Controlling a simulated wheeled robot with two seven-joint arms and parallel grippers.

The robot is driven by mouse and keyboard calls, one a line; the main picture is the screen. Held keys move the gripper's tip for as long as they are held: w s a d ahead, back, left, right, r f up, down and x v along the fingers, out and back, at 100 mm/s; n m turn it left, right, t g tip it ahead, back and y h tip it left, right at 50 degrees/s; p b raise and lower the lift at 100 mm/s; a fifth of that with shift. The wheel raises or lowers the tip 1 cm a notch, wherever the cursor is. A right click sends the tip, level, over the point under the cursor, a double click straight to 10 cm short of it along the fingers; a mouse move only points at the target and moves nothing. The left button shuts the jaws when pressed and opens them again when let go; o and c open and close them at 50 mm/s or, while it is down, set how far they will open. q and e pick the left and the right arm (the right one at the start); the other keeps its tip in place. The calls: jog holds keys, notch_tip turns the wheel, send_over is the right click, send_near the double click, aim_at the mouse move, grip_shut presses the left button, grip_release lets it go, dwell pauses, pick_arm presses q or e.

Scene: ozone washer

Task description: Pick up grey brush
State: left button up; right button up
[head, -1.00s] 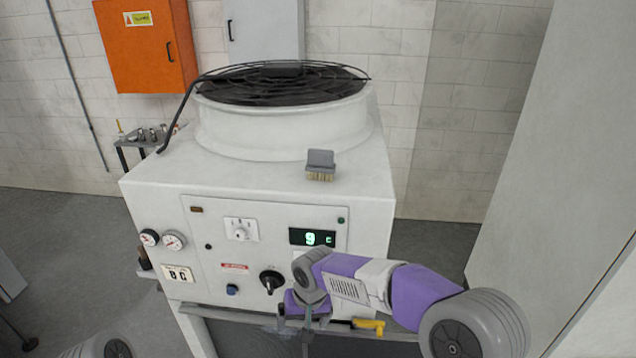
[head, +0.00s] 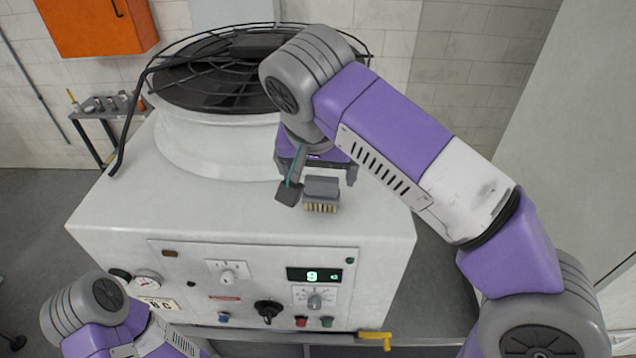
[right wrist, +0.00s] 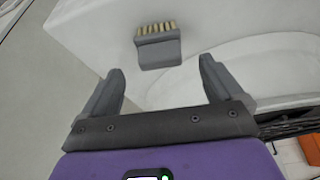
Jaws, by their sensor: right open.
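The grey brush (head: 322,190) with pale bristles rests on the white top of the washer, near its front edge and in front of the round fan housing. My right gripper (head: 318,190) is above and around the brush in the head view. In the right wrist view, the brush (right wrist: 158,48) lies beyond the open fingertips (right wrist: 160,80), roughly centred between them, and the fingers do not touch it. My left arm shows at the lower left of the head view, but its gripper is out of view.
The white washer (head: 130,210) has a front panel with a green display, knobs and buttons. The black fan grille (head: 215,85) rises behind the brush. An orange cabinet (head: 95,25) hangs on the wall. A yellow handle (head: 374,336) sits below the panel.

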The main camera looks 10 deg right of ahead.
aim_at(321, 179)
jog(key=shift+w+d+f, duration=0.15)
jog(key=shift+f, duration=0.4)
jog(key=x, duration=0.2)
jog(key=b+x, duration=0.1)
jog(key=x, duration=0.1)
jog(key=shift+w+d+f, duration=0.1)
jog(key=shift+w+d, duration=0.05)
jog(key=shift+w, duration=0.3)
jog(key=c, duration=1)
notch_tip(321, 179, up, 10)
jog(key=p, duration=0.4)
